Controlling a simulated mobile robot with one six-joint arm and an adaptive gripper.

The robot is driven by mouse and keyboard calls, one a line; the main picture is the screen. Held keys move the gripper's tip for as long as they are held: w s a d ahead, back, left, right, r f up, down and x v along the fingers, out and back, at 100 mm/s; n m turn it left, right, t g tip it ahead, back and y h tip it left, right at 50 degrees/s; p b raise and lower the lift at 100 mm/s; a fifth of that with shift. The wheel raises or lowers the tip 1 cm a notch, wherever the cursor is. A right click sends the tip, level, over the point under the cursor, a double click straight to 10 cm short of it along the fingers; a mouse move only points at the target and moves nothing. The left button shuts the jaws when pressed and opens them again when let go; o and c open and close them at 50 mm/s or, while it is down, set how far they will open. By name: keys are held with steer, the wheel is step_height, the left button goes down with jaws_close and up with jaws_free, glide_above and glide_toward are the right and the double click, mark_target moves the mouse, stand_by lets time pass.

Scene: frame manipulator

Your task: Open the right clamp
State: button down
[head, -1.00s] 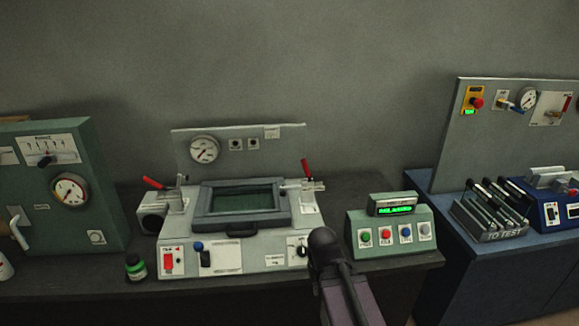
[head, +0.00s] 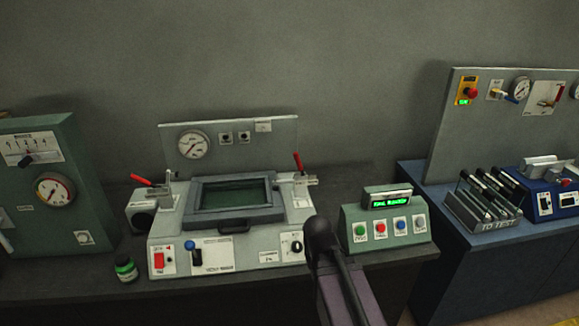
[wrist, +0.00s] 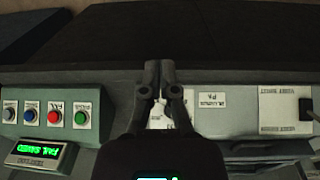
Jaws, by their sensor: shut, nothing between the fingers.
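The right clamp (head: 301,182) is on the right side of the grey frame machine (head: 175,262). Its red handle (head: 297,163) stands nearly upright, leaning slightly left. The left clamp (head: 168,191) has a red handle tilted out to the left. A dark-framed window with a green pane (head: 236,194) lies between them. In the wrist view, my gripper (wrist: 160,66) is shut and empty, with its fingers over the machine's front edge near the gap beside the button box. No clamp can be made out in that view. In the head view, my dark arm stands in front of the machine's right corner.
A button box with a green display (head: 386,214) stands right of the machine and also shows in the wrist view (wrist: 45,120). A gauge cabinet (head: 45,200) stands left. A blue bench (head: 465,215) with a rack is at right.

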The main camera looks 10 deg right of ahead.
steer(key=w+d+f+n+t+h+b, duration=0.15)
steer(key=w+d+h+b, duration=0.3)
steer(key=w, duration=0.45)
steer(key=n+t+h+b, duration=0.6)
steer(key=n+t+b, duration=0.3)
steer(key=n+t, duration=0.5)
glide_toward(299, 164)
steer(key=s+a+f+m+t, duration=0.1)
steer(key=s+a, duration=0.1)
steer(key=a, duration=0.5)
steer(key=shift+w+d+f, duration=0.1)
steer(key=shift+w, duration=0.1)
steer(key=d+p+x, duration=0.1)
steer(key=x, duration=0.5)
steer(key=s+d+p+x, duration=0.1)
steer(key=p+x, duration=0.1)
steer(key=x, duration=0.5)
steer(key=shift+s+r, duration=0.35)
